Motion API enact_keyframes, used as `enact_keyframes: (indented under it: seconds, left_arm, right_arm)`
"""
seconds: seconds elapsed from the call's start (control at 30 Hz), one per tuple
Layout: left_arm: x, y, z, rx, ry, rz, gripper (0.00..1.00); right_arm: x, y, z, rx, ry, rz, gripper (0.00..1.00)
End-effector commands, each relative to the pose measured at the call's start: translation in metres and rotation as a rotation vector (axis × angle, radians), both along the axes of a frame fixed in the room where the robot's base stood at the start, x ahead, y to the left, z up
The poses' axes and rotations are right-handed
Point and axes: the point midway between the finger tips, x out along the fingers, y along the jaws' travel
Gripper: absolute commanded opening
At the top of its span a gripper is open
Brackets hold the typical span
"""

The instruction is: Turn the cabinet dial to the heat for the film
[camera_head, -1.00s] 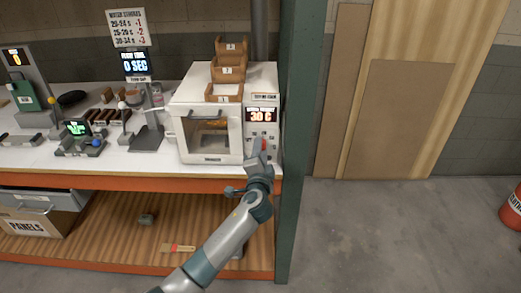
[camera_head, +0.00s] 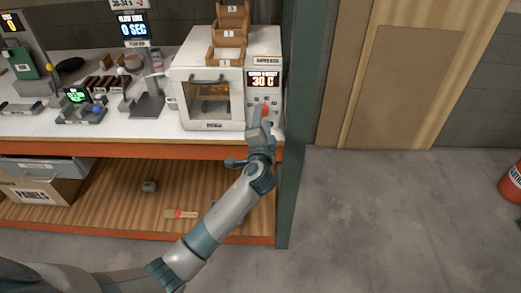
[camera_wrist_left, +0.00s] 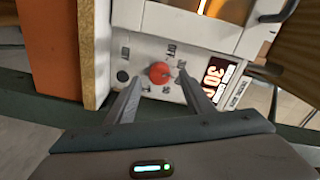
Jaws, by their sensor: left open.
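The white cabinet (camera_head: 180,112) stands at the right end of the bench, with a front window and handle. Its display (camera_head: 263,82) reads 30 C; it also shows in the left wrist view (camera_wrist_left: 214,73). Below the display is the red dial (camera_head: 265,109). In the left wrist view the dial (camera_wrist_left: 160,73) sits between my open fingers, with small labels around it; one reads OFF and the others are too small to read. My left gripper (camera_head: 260,116) is at the dial; contact cannot be told. My right gripper is out of view.
Small open bins (camera_head: 226,53) are stacked on the cabinet. A green post (camera_head: 296,130) rises close to the right of my left gripper. Stands and small devices fill the bench to the left. A brush (camera_head: 182,214) lies on the lower shelf.

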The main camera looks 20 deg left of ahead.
Motion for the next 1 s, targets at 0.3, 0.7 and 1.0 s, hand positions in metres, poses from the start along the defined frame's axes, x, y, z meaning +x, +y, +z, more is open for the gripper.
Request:
enact_keyframes:
  seconds: [0.3, 0.7, 1.0]
  left_arm:
    - [-0.056, -0.016, -0.003, -0.003, 0.001, -0.002, 0.48]
    - [-0.127, -0.034, 0.0, -0.003, 0.001, -0.001, 0.48]
    - [-0.145, -0.039, 0.003, -0.002, 0.0, 0.0, 0.48]
  right_arm:
    - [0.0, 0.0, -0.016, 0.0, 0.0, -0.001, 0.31]
    - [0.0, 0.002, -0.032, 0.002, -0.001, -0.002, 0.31]
    - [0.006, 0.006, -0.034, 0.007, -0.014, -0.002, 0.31]
